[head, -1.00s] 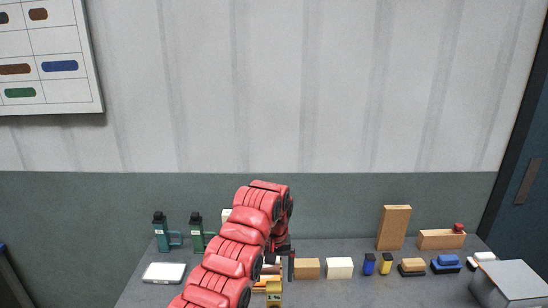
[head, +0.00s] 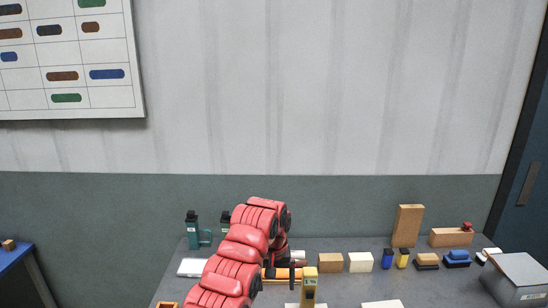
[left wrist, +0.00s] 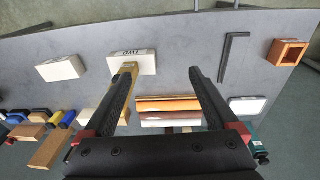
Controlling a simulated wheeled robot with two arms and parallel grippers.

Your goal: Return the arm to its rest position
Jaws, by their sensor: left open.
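My left arm, red and jointed, reaches up from the lower left in the head view, with its left gripper (head: 281,270) over the workbench (head: 350,285). In the left wrist view my left gripper (left wrist: 162,76) has its two dark fingers wide apart with nothing held between them. The left finger overlaps a tan upright piece beside a white labelled block (left wrist: 140,62); I cannot tell whether they touch. An orange-brown long piece (left wrist: 168,104) lies beyond the gap between the fingers. My right gripper is in neither view.
A wooden block (head: 330,262), a cream block (head: 360,262) and small blue and yellow items stand to the right. A grey box (head: 520,278) is at the right edge. A tan post (head: 309,287) stands near the gripper. A metal square (left wrist: 226,57) and an open brown box (left wrist: 287,52) lie apart.

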